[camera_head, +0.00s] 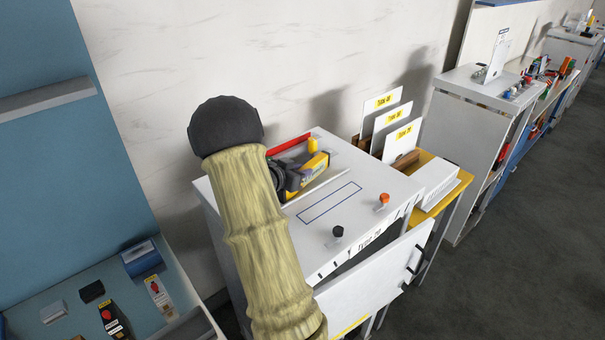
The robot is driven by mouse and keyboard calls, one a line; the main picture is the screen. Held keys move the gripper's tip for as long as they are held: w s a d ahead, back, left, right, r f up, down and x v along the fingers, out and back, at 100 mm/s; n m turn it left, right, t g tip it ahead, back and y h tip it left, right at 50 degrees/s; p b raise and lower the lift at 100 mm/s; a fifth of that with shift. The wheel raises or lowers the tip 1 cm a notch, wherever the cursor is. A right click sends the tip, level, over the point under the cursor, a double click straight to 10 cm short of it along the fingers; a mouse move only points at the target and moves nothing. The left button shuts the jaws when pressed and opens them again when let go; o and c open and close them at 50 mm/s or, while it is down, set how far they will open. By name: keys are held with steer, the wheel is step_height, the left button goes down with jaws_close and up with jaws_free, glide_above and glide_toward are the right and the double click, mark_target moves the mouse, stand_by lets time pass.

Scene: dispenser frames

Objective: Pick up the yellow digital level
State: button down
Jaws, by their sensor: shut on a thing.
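The yellow digital level (317,161) is on top of the white cabinet (318,232), near its back edge, with yellow and dark parts showing. My gripper (296,178) is at its near left side, just right of my forearm, and is shut on it. My arm and gripper hide part of the level. I cannot tell whether the level touches the cabinet top or is lifted.
A red bar (289,145) lies just behind the level. An orange knob (384,198) and a black knob (338,231) stand up from the cabinet top. White cards (393,121) stand at right. A blue bench (180,281) with small devices is at left.

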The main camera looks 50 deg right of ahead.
step_height(320, 180, up, 9)
steer(key=shift+f+b, duration=0.1)
steer(key=shift+b, duration=0.55)
steer(key=shift+r, duration=0.6)
